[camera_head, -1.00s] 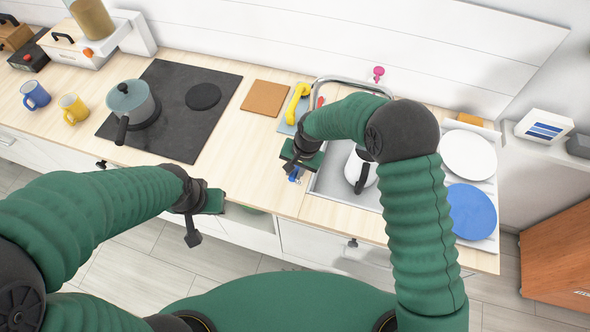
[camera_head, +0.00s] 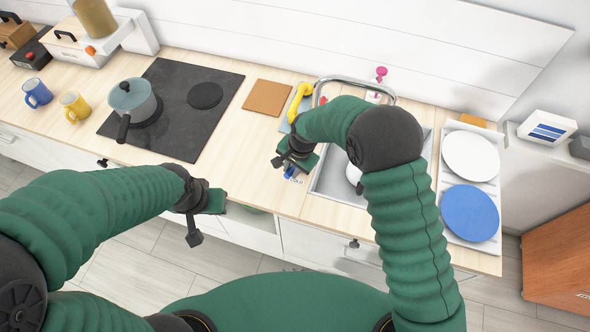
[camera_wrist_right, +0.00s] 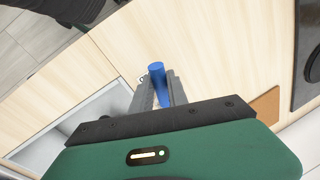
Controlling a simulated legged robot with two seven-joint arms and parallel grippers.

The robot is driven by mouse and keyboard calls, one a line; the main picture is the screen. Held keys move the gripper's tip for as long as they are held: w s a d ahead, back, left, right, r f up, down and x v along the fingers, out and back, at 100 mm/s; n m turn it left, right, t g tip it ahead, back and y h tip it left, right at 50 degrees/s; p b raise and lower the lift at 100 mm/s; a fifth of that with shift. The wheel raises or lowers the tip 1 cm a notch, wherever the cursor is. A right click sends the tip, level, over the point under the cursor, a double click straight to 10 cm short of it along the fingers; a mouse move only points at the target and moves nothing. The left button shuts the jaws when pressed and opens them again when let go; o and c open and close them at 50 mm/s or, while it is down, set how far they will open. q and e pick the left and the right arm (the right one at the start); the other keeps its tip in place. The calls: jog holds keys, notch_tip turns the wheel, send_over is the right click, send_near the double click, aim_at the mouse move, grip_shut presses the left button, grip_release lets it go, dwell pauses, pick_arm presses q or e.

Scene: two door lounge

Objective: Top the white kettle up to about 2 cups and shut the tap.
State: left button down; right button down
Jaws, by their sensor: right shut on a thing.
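The white kettle (camera_head: 353,173) stands in the sink (camera_head: 327,184), mostly hidden behind my right arm. The tap's grey curved spout (camera_head: 352,82) arches over the back of the sink. The blue tap handle (camera_head: 290,173) is at the sink's left side, near a small label. In the right wrist view the blue handle (camera_wrist_right: 156,70) stands between the fingers of my right gripper (camera_wrist_right: 158,92), which is shut on it. In the head view my right gripper (camera_head: 284,163) is left of the sink. My left gripper (camera_head: 205,215) hangs in front of the counter edge; its jaws are unclear. Water is not visible.
A hob (camera_head: 180,120) with a lidded pot (camera_head: 140,103) is to the left. A brown board (camera_head: 267,98) and a yellow object (camera_head: 300,97) lie behind the gripper. A rack with a white plate (camera_head: 470,155) and a blue plate (camera_head: 468,212) is right of the sink.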

jog(key=c, duration=1.6)
grip_release()
jog(key=shift+c, duration=0.2)
jog(key=o, duration=0.3)
jog(key=shift+w, duration=0.1)
jog(key=shift+o, duration=0.2)
notch_tip(320, 180, up, 16)
jog(key=s+d+b, duration=0.1)
jog(key=d+b, duration=0.1)
jog(key=shift+s+d+r+b, duration=0.15)
jog(key=shift+s+d+b, duration=0.15)
jog(key=shift+s+b, duration=0.05)
